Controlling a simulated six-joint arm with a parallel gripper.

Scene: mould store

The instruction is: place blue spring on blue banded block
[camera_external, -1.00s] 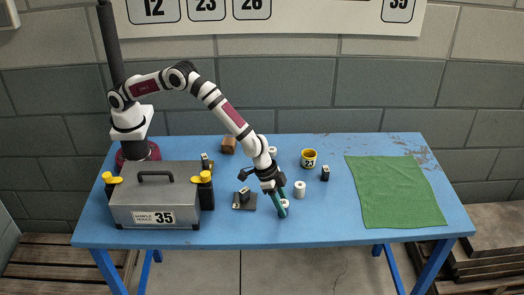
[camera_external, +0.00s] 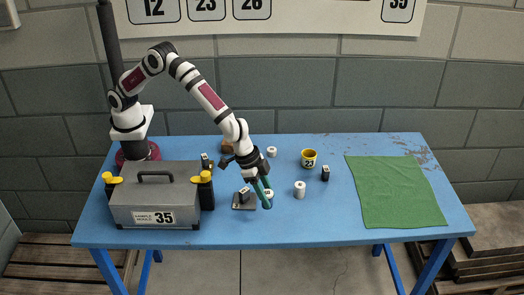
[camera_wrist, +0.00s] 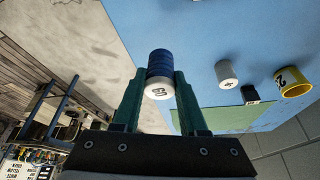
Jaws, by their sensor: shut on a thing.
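My gripper (camera_external: 266,201) is shut on the blue spring (camera_wrist: 160,64), which shows in the wrist view as a ribbed blue cylinder with a white numbered end between the green fingers. In the external view only its small white end (camera_external: 268,192) shows at the fingers; the rest is hidden. My gripper hangs over the table, just right of a dark block (camera_external: 244,194) on a dark square plate (camera_external: 239,206). Other small dark blocks stand at the right (camera_external: 325,173) and behind the case (camera_external: 205,159). I cannot make out a blue band on any of them.
A grey case (camera_external: 155,192) with yellow-topped dark posts fills the table's left. A white cylinder (camera_external: 299,188), another white piece (camera_external: 272,151) and a yellow cup (camera_external: 309,158) stand right of my gripper. A green cloth (camera_external: 395,190) lies at right. The front middle is clear.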

